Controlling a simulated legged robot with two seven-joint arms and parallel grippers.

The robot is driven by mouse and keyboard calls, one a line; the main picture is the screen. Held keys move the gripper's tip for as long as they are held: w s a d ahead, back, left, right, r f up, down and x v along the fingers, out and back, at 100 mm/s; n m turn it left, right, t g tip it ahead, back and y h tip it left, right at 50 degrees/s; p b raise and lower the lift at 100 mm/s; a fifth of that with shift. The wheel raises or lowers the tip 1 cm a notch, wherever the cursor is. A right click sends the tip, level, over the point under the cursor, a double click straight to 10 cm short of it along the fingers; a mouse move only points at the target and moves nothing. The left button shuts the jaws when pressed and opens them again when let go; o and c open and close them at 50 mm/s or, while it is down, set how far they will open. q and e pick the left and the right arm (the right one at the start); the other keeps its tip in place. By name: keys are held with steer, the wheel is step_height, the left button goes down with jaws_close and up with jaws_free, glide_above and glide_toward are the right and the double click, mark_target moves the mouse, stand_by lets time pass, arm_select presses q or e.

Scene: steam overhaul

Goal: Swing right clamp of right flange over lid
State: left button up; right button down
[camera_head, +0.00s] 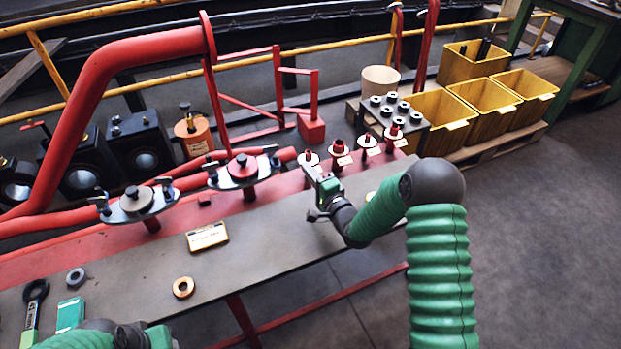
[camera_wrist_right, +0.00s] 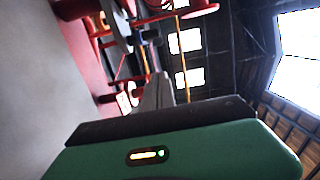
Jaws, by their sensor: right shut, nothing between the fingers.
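The right flange (camera_head: 242,168) is a grey plate with a dark round lid on top, on a red stand at the bench's back edge. Its right clamp (camera_head: 272,153) is a small dark piece at the plate's right end; whether it lies over the lid is too small to tell. My right gripper (camera_head: 309,168) is shut and empty, to the right of that clamp and apart from it. Its grey fingers also show together in the wrist view (camera_wrist_right: 156,92). My left arm shows only partly at the bottom left; its fingers cannot be made out.
The left flange (camera_head: 138,201) stands farther left. A yellow-edged sign (camera_head: 207,236), a brass ring (camera_head: 183,287), a dark ring (camera_head: 76,277) and a wrench (camera_head: 32,305) lie on the bench. Red-topped fittings (camera_head: 340,150) stand right of the gripper. A large red pipe (camera_head: 95,90) rises behind.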

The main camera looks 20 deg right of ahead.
steer(key=w+a+b, duration=0.2)
steer(key=w+a, duration=0.2)
steer(key=w, duration=0.1)
steer(key=shift+w+a, duration=0.25)
steer(key=shift+a, duration=0.1)
